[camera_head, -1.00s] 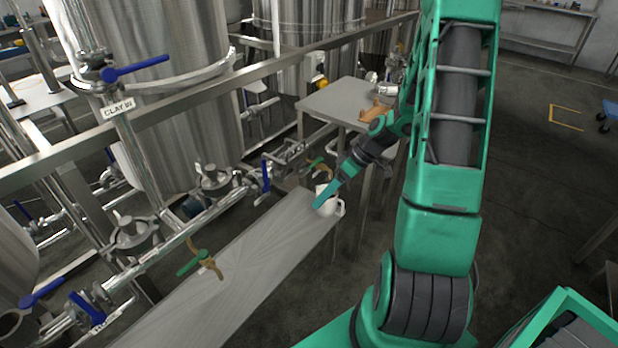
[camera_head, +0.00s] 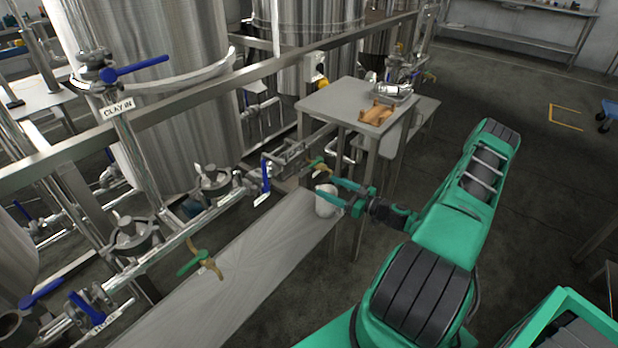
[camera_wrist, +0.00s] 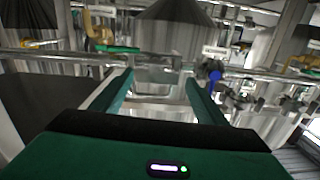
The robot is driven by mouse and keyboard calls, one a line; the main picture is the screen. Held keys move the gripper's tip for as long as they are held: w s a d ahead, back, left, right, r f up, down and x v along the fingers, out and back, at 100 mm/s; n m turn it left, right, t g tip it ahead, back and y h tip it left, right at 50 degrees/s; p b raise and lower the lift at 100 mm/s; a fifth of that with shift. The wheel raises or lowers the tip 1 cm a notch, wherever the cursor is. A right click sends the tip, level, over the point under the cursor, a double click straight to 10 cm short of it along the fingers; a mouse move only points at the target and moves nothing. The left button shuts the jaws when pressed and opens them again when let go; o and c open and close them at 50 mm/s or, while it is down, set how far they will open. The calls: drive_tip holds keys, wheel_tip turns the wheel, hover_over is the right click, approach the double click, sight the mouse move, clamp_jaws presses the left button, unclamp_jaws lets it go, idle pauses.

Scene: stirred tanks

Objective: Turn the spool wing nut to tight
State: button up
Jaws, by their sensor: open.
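Steel clamped fittings with raised tops sit on the pipe run, one nearer (camera_head: 135,236) and one farther (camera_head: 212,180). Both are left of my gripper and apart from it. I cannot make out which part is the spool wing nut, or how tight it is.
The grey bench (camera_head: 240,262) runs along the pipes. A grey table (camera_head: 325,103) behind my gripper bears a brown cradle (camera_head: 378,113) and steel fittings. Blue-handled valves (camera_head: 266,177) and a green-handled valve (camera_head: 194,262) stick out from the pipes. Floor at right is mostly clear.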

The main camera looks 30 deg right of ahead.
sight(301, 171)
drive_tip(key=d+x, duration=0.1)
drive_tip(key=x, duration=0.9)
drive_tip(key=shift+w+t, duration=0.3)
drive_tip(key=shift+w, duration=0.1)
drive_tip(key=shift+a, duration=0.1)
drive_tip(key=c, duration=1.1)
